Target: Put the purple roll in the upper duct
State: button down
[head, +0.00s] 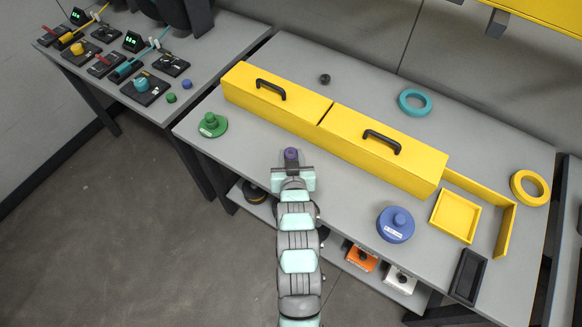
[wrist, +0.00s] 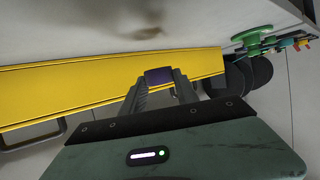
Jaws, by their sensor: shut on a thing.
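The purple roll (head: 291,153) is held between the fingertips of my gripper (head: 291,163), above the front part of the table. In the wrist view the roll (wrist: 159,76) sits at the ends of the two fingers, which are shut on it. A yellow duct (head: 546,14) shows at the top right corner of the head view, high on the wall and cut off by the frame edge. Its inside cannot be seen. A long yellow duct with closed lids (head: 330,125) lies on the table beyond my gripper.
The lids have black handles (head: 382,141). On the table (head: 350,70) stand a green weight-like piece (head: 212,125), a blue one (head: 396,224), a teal ring (head: 415,101), a yellow ring (head: 530,187) and a yellow tray (head: 456,216). The table behind the long duct is mostly clear.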

jog(key=shift+f+b, duration=0.35)
jog(key=shift+f, duration=2.45)
jog(key=shift+w+f, duration=0.1)
jog(key=c, duration=0.9)
grip_release()
